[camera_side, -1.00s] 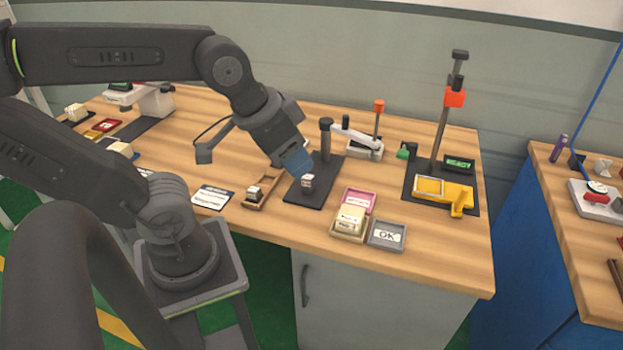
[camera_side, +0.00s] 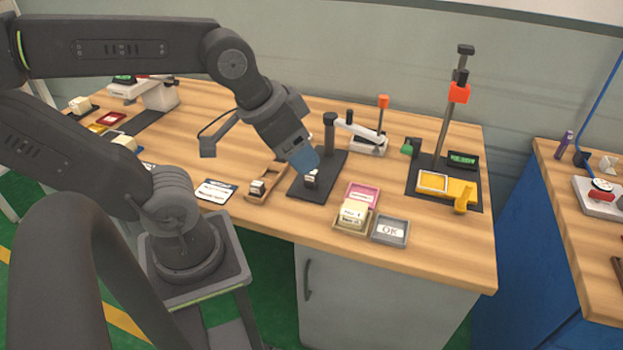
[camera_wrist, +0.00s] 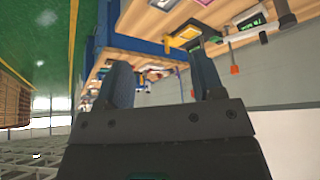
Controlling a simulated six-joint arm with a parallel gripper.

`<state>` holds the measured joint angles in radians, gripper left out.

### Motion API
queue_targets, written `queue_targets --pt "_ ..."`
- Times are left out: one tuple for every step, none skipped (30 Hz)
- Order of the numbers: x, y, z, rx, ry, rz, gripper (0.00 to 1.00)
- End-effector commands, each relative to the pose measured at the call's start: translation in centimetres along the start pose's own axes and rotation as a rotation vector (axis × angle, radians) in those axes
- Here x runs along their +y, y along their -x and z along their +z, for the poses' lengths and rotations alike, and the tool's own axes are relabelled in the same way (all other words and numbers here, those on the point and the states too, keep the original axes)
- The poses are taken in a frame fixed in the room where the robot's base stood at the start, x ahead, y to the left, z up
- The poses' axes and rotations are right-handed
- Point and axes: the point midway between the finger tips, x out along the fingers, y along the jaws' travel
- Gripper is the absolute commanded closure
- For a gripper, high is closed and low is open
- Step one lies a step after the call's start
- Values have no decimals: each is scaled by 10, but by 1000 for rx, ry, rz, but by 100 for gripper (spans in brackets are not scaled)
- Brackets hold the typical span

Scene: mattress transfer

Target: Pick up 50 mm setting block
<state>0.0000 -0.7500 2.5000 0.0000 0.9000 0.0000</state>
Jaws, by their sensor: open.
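A small block (camera_side: 311,179) with a white face stands on the black base plate (camera_side: 303,191) of a stand. A similar small block (camera_side: 258,187) sits in a wooden tray (camera_side: 266,192). No size marking is readable, so I cannot tell which is the 50 mm setting block. My gripper (camera_side: 306,165) points down over the base plate, its blue fingertips just above and behind the first block and partly overlapping it. I cannot tell whether they touch. In the wrist view my gripper (camera_wrist: 162,72) has its two fingers apart, with no block visible between them.
The stand's dark post (camera_side: 330,135) and white arm rise close behind my gripper. To the right are a pink tray (camera_side: 362,195), an open box with a pale block, a grey OK tray (camera_side: 390,231) and a yellow fixture (camera_side: 447,188). A card (camera_side: 215,191) lies left.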

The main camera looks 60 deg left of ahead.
Motion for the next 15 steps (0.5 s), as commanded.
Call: queue_targets --pt "0 0 0 0 0 0 38" --pt "0 0 0 -1 3 -1 38" --pt "-2 -2 -2 -4 11 -6 38" --pt "-4 -4 -4 -8 21 -11 38" --pt "-7 -7 -6 -14 35 -17 38" --pt "-12 -13 -11 -22 59 -30 38" --pt "-17 -18 -15 -32 83 -42 38" --pt "-24 -24 -20 -42 111 -55 38" --pt "-34 -34 -26 -57 154 -75 38" --pt "-42 -42 -31 -68 189 -91 38" --pt "-52 -51 -35 -80 227 -107 38" --pt "-66 -63 -41 -94 277 -130 38" --pt "-77 -73 -43 -107 315 -146 38" --pt "-88 -82 -46 -115 352 -161 38" --pt "-103 -95 -48 -129 402 -181 38"
